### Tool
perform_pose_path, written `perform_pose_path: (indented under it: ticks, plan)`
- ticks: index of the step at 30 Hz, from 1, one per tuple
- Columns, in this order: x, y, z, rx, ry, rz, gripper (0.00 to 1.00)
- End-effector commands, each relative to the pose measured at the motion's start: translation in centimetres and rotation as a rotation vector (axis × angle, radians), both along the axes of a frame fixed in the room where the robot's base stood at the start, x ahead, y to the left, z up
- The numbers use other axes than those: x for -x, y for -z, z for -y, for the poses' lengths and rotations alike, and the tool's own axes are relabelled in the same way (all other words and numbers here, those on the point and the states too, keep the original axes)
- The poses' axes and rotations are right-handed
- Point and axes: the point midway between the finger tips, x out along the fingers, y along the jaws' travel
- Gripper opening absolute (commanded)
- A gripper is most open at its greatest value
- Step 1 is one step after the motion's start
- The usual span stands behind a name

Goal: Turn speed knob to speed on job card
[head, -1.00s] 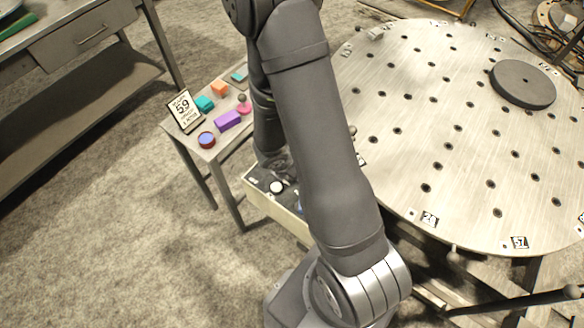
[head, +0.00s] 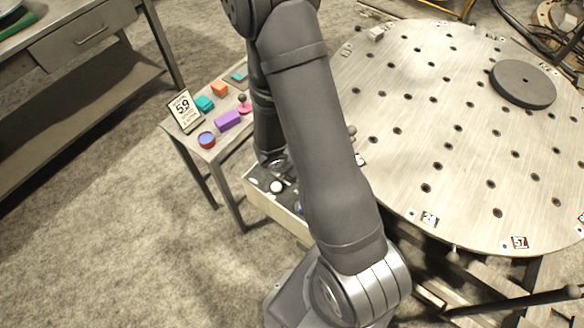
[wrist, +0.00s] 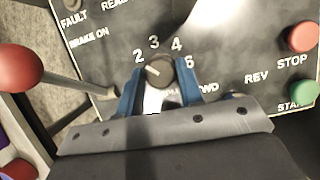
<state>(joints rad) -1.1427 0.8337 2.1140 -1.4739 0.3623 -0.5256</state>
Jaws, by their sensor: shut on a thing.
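The dark round speed knob (wrist: 158,73) is on a black panel in the wrist view, with the numbers 2, 3, 4 and a partly covered one around it. Its pale mark appears to point up and left, towards the 2. My gripper (wrist: 162,78) has its blue fingers on either side of the knob, shut on it. In the head view my arm hides the knob and fingers. The job card (head: 184,110) stands tilted on a small side table; it shows a large 59, and its smaller lines are too small to read.
The panel has a red STOP button (wrist: 303,37) and a green START button (wrist: 303,91) at right. A red ball-topped lever (wrist: 20,66) rises at left. The side table (head: 207,147) holds coloured blocks. A large round perforated table (head: 455,130) lies right of my arm.

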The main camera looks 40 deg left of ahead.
Motion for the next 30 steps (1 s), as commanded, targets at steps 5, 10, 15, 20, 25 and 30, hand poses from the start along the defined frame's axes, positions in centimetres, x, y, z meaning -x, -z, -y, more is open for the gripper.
perform_pose_path:
  ticks: [5,10,15,20,25,30]
  plan:
    - [-0.01,0.0,-0.11,-0.001,0.085,0.001,0.11]
    - [-0.05,0.0,-0.2,-0.001,0.215,0.001,0.11]
    - [-0.09,0.01,-0.28,0.0,0.361,0.001,0.11]
    - [-0.12,0.01,-0.35,0.0,0.491,0.001,0.11]
    - [-0.18,-0.01,-0.39,0.0,0.606,0.001,0.11]
    - [-0.19,-0.01,-0.4,0.0,0.686,0.001,0.11]
